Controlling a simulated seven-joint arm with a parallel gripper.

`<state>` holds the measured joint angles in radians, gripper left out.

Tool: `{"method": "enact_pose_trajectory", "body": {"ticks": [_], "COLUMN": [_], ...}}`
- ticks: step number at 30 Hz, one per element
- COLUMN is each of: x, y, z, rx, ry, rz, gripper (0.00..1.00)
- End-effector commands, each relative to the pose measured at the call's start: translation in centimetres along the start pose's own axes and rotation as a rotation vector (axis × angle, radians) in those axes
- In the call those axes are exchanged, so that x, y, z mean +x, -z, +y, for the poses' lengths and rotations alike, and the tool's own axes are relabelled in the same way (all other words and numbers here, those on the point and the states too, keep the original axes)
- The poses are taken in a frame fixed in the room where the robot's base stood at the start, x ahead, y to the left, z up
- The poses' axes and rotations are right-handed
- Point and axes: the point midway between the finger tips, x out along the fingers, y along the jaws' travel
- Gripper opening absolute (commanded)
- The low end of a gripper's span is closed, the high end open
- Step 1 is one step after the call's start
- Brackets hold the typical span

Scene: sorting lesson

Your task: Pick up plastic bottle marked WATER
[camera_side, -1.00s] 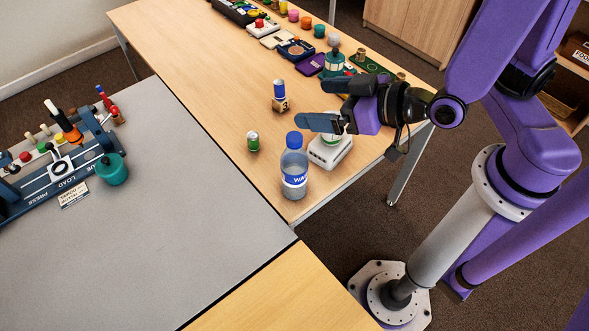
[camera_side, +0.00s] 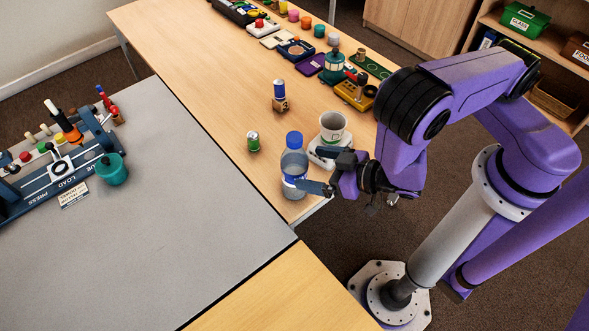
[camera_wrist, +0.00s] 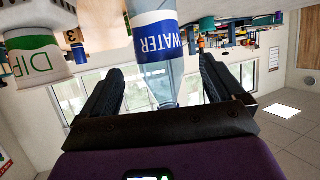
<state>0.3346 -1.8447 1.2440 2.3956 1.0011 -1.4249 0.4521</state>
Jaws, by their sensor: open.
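The clear plastic bottle (camera_side: 293,163) with a blue cap stands upright on the wooden table near its front corner. Its blue-and-white label reads WATER in the wrist view (camera_wrist: 157,45), where the picture appears upside down. My gripper (camera_side: 310,170) is level, just right of the bottle in the side view, and one finger overlaps the lower bottle. In the wrist view the bottle lies between the two open fingers (camera_wrist: 160,88). I cannot tell whether either finger touches it. The lower label is partly hidden in the side view.
The grey table (camera_side: 190,235) on the left is largely clear in front.

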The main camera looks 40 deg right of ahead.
Motion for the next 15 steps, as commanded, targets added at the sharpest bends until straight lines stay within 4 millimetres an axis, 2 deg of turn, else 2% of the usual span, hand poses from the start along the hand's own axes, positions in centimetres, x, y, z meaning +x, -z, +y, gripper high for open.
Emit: {"method": "enact_pose_trajectory", "body": {"ticks": [4,11,15], "x": [0.5,2.3,4.0], "y": [-1.0,-1.0,-1.0], "z": [0.1,0.1,0.1], "rx": [0.001,0.003,0.006], "ry": [-0.002,-0.004,-0.006], "rz": [0.0,-0.001,0.001], "gripper": [0.95,0.95,0.95]}}
